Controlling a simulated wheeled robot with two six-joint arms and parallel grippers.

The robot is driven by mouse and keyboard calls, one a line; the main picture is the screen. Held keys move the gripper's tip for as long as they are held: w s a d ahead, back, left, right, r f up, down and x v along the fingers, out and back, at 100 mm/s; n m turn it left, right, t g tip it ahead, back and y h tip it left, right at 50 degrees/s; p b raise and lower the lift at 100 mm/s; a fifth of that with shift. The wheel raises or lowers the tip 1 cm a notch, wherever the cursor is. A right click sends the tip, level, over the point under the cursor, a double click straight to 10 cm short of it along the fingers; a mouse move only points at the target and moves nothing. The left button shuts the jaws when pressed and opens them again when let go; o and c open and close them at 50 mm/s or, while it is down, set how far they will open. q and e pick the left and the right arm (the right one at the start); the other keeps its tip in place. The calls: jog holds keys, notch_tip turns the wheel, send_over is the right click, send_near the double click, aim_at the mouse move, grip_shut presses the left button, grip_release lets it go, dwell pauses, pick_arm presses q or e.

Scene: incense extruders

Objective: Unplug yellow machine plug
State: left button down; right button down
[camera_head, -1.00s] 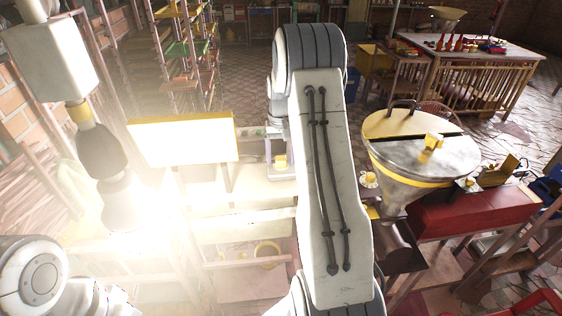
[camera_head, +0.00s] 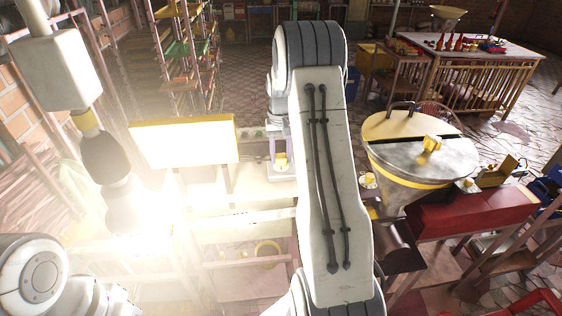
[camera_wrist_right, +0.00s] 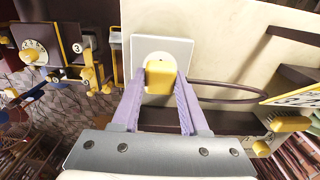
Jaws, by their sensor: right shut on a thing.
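The yellow plug (camera_head: 281,160) sits at a white square socket plate, seen small just left of my right arm. In the right wrist view the plug (camera_wrist_right: 161,77) stands at the middle of the white socket plate (camera_wrist_right: 178,48). My right gripper (camera_head: 279,152) has its two pale purple fingers on either side of the plug and is shut on it. In the right wrist view the gripper (camera_wrist_right: 160,84) shows one finger at each side of the plug. Whether the prongs are still in the socket cannot be told. My left gripper is not in view.
A dark cable loop (camera_wrist_right: 240,84) runs right of the socket. A yellow-edged panel (camera_head: 183,141) stands left of it, near a glaring lamp (camera_head: 124,205). A metal hopper with yellow trim (camera_head: 400,160) and a red machine body (camera_head: 455,215) stand to the right.

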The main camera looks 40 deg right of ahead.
aim_at(281, 156)
jog(key=shift+r+p, duration=1.8)
jog(key=shift+r, duration=0.6)
